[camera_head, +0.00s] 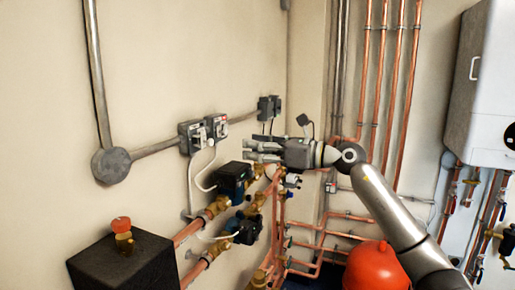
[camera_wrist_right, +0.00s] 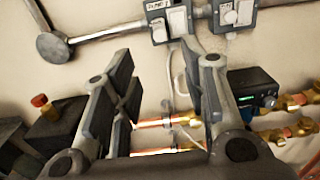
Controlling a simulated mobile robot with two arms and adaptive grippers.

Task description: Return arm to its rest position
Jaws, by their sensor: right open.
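My right gripper (camera_head: 259,150) is open and empty. Its arm comes in from the lower right in the head view, and the fingers point left toward the wall above the copper manifold pipes (camera_head: 272,215). In the right wrist view the two fingers (camera_wrist_right: 162,95) stand wide apart, with only wall, cable and pipes showing between them. My left gripper does not show in either view.
Pumps (camera_head: 234,178) and brass valves sit on the pipes below the gripper. Switch boxes (camera_head: 203,133) are on the left wall. A red vessel (camera_head: 375,266) stands under my right forearm. A black box (camera_head: 122,262) with a red-capped fitting (camera_head: 122,236) is lower left. A white boiler (camera_head: 490,85) hangs at right.

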